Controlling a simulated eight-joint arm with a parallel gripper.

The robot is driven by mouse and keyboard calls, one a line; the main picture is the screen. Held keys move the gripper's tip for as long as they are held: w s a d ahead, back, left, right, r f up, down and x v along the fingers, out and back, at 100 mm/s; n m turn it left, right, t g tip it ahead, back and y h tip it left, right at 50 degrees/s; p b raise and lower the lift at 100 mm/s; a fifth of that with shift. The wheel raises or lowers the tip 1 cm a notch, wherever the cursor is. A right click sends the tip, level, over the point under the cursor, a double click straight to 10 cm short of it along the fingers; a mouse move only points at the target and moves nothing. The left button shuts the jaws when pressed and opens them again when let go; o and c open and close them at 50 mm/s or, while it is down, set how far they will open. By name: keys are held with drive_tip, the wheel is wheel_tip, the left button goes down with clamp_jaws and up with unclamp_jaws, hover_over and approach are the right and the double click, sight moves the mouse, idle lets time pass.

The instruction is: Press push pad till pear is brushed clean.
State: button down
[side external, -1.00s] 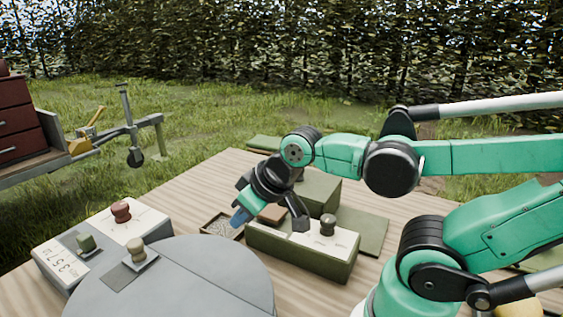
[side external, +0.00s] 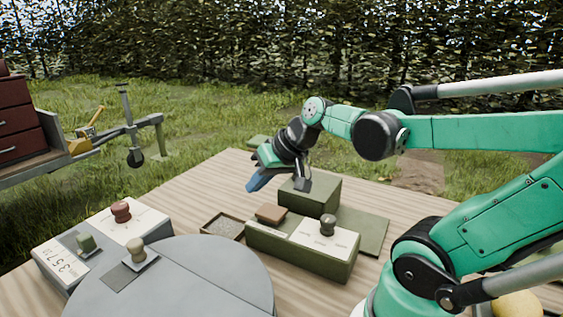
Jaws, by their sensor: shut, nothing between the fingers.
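My gripper (side external: 258,181) is raised above the back of the long green box, its blue fingertips shut and empty, pointing down and left. A flat brown pad (side external: 271,214) sits on the left end of the green box (side external: 299,252). The gripper is clear of it, up and to the left. A grey-brown knob (side external: 328,225) stands on the box's pale top plate to the right. I cannot tell which of these is the push pad. No pear can be made out for certain; a yellow rounded thing (side external: 517,304) is cut off at the lower right edge.
A taller green block (side external: 318,196) stands behind the box. A shallow gravel-filled tray (side external: 222,227) lies to its left. Bare planks lie at back left.

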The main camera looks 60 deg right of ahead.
sight(267, 210)
drive_tip(key=d+r+m+t, duration=0.1)
drive_tip(key=d+r+m, duration=0.1)
drive_tip(key=d, duration=0.4)
drive_tip(key=shift+r+m+t, duration=0.2)
drive_tip(key=shift+m+t, duration=0.1)
drive_tip(key=shift+m, duration=0.2)
drive_tip(key=shift+w, duration=0.1)
drive_tip(key=shift+f, duration=4.45)
drive_tip(key=shift+f, duration=0.15)
drive_tip(key=shift+f, duration=0.25)
drive_tip(key=shift+f, duration=0.65)
drive_tip(key=shift+r, duration=1.1)
